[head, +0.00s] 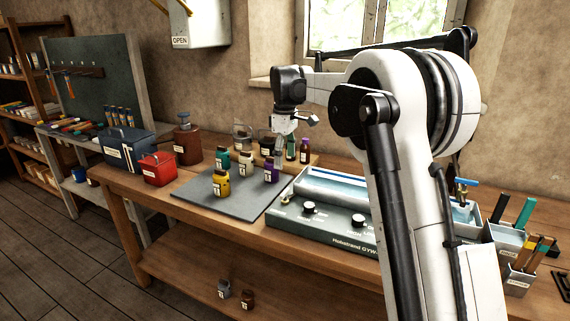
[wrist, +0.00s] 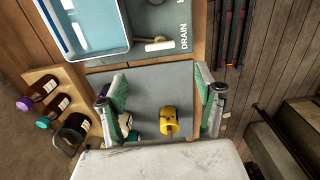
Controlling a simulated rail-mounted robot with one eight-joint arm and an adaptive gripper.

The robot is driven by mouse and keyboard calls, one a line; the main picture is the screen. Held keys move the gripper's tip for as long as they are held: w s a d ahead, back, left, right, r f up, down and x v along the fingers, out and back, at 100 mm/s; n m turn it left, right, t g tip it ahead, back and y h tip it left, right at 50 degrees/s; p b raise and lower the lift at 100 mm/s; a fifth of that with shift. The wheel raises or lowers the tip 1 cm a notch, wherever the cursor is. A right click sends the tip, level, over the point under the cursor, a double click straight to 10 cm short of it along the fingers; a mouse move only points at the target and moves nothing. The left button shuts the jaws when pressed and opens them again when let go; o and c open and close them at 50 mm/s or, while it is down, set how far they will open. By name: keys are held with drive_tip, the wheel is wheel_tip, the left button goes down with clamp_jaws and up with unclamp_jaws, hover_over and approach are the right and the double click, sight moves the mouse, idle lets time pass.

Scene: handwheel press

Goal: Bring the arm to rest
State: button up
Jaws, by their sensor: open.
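My gripper (head: 283,135) hangs from my raised arm above the back of the grey mat (head: 205,203) on the workbench. In the wrist view my gripper (wrist: 163,104) has its two green-padded fingers spread wide, with nothing held between them. A yellow bottle (head: 221,187) stands on the mat; in the wrist view the yellow bottle (wrist: 169,121) shows below the gap between the fingers, apart from them. A teal bottle (head: 222,160), a cream bottle (head: 246,165) and a purple bottle (head: 271,173) also stand on the mat, partly hidden in the wrist view.
A bath unit (head: 330,222) with knobs stands right of the mat. A red box (head: 158,170) and a blue toolbox (head: 127,147) stand at the left. A wooden rack (wrist: 62,95) holds dark bottles behind the mat. A wall box (head: 200,25) marked OPEN hangs above.

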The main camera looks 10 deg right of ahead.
drive_tip(key=s+r+m+t, duration=0.2)
drive_tip(key=s+r+m, duration=0.15)
drive_tip(key=s, duration=0.75)
drive_tip(key=s+r+m+t, duration=0.2)
drive_tip(key=s+r, duration=0.2)
drive_tip(key=s, duration=0.7)
drive_tip(key=s+f+m+t, duration=0.1)
drive_tip(key=s+f, duration=0.4)
drive_tip(key=s, duration=0.6)
drive_tip(key=s+f+m+t, duration=0.2)
drive_tip(key=s+f, duration=0.3)
drive_tip(key=s, duration=0.5)
drive_tip(key=shift+s+a+f+m, duration=0.2)
drive_tip(key=shift+s+f+m, duration=0.15)
drive_tip(key=shift+m, duration=0.5)
drive_tip(key=shift+c, duration=1.3)
